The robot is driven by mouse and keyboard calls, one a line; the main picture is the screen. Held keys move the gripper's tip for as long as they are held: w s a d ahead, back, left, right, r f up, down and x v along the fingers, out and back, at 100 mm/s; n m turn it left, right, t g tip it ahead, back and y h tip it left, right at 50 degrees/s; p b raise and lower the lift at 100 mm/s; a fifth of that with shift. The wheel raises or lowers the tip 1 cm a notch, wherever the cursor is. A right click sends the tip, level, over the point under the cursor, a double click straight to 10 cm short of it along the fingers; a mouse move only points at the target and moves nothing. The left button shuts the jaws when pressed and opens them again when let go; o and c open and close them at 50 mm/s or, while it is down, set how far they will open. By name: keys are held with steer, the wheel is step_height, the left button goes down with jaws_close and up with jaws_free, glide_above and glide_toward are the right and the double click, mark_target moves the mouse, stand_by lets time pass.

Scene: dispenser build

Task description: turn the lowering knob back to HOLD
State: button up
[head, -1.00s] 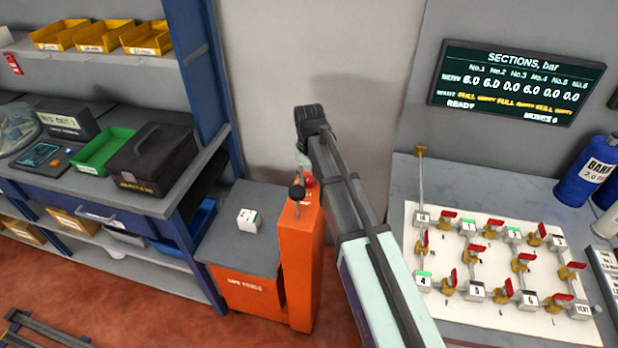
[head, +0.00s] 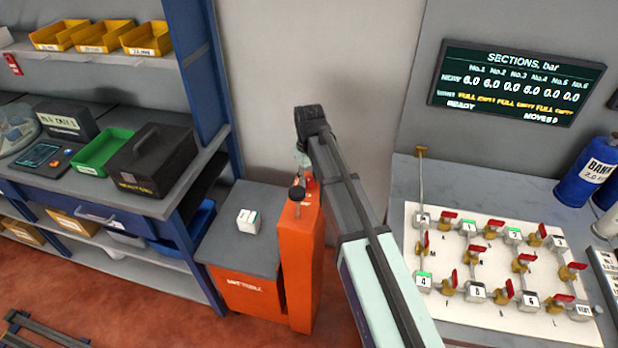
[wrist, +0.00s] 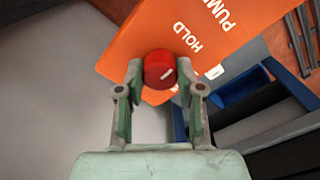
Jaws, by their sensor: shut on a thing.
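The lowering knob is a round red knob (wrist: 159,69) with a white pointer mark, on the orange post of a lift table. My gripper (wrist: 157,83) is shut on the red knob, one finger on each side. In the head view my gripper (head: 304,170) is at the top of the orange post (head: 298,255), and my arm hides part of it. Only a small bit of red shows there.
A black ball-topped lever (head: 297,193) stands on the post beside my gripper. A small white box (head: 248,221) lies on the grey lift platform (head: 225,250). A blue shelf rack (head: 205,100) stands left; a bench with a valve board (head: 450,255) stands right.

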mark_target(309, 178)
steer(key=o, duration=1.2)
steer(key=shift+c, duration=0.2)
step_height(309, 178, up, 12)
